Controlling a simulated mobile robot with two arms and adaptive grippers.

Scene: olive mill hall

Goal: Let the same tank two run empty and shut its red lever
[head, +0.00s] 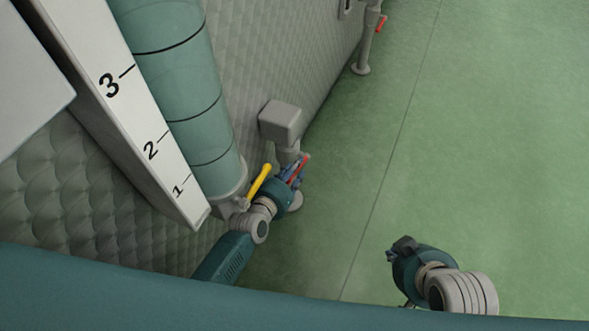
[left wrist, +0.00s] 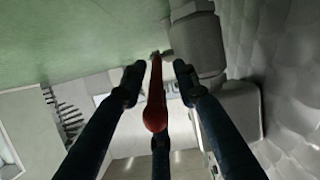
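The red lever (head: 299,168) sticks out by a grey valve fitting (head: 287,152) low on the wall. My left gripper (head: 293,175) is at this lever. In the left wrist view the red lever (left wrist: 156,98) lies between the spread fingers of my left gripper (left wrist: 158,82), with gaps on both sides, so the gripper is open around it. A teal sight tube (head: 184,85) with black rings stands beside a white scale (head: 118,95) marked 1, 2 and 3. I cannot make out a liquid level. My right gripper (head: 393,256) is over the floor, its fingers mostly hidden.
A yellow lever (head: 260,181) sits at the tube's foot, close beside my left wrist. A grey box (head: 280,122) tops the valve fitting. Further off, another pipe (head: 364,50) carries a second red lever (head: 381,23). The green floor (head: 480,150) to the right is clear.

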